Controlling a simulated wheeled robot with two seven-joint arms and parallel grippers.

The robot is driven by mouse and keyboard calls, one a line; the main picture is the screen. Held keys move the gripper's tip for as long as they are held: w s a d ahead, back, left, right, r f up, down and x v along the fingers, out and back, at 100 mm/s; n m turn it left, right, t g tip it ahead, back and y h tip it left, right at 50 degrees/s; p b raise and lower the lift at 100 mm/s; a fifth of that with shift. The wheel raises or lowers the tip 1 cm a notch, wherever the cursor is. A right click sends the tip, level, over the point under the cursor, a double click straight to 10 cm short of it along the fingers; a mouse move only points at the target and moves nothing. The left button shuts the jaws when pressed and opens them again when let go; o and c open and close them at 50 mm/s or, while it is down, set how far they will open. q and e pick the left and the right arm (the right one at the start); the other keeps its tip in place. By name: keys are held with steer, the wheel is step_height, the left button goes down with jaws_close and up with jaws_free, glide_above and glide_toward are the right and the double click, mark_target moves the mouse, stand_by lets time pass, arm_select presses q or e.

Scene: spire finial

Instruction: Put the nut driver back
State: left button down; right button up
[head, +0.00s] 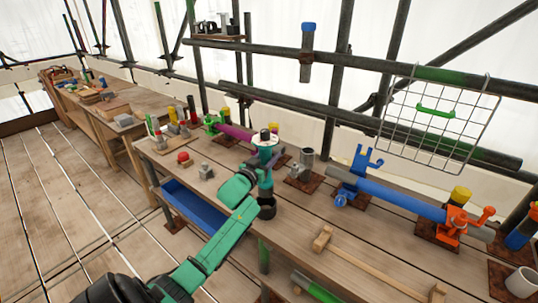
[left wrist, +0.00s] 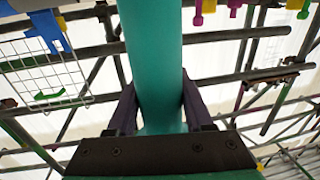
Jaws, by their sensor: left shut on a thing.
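My left gripper (head: 257,176) is over the long workbench, at the middle of the head view. It is shut on a teal upright cylinder, which I take to be the nut driver (head: 265,184). In the left wrist view the teal cylinder (left wrist: 153,60) stands between the two dark fingers (left wrist: 158,103). A pale disc-like top with a dark knob (head: 265,137) shows above it in the head view, and a dark round end (head: 267,208) below. Whether the lower end touches anything cannot be told. My right gripper is not in view.
A grey open cup (head: 306,158) on a rusty plate stands just right of the gripper. Blue and orange clamps (head: 457,217) hold a pipe further right. A wooden mallet (head: 322,238) lies in front. A blue tray (head: 195,211) is below the bench edge.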

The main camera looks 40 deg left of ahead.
arm_select(q)
steer(key=shift+f+b, duration=3.45)
steer(key=shift+f, duration=1.35)
steer(key=shift+c, duration=1)
jaws_free()
steer(key=shift+o, duration=1)
steer(key=shift+f, duration=0.2)
steer(key=shift+s+f, duration=0.1)
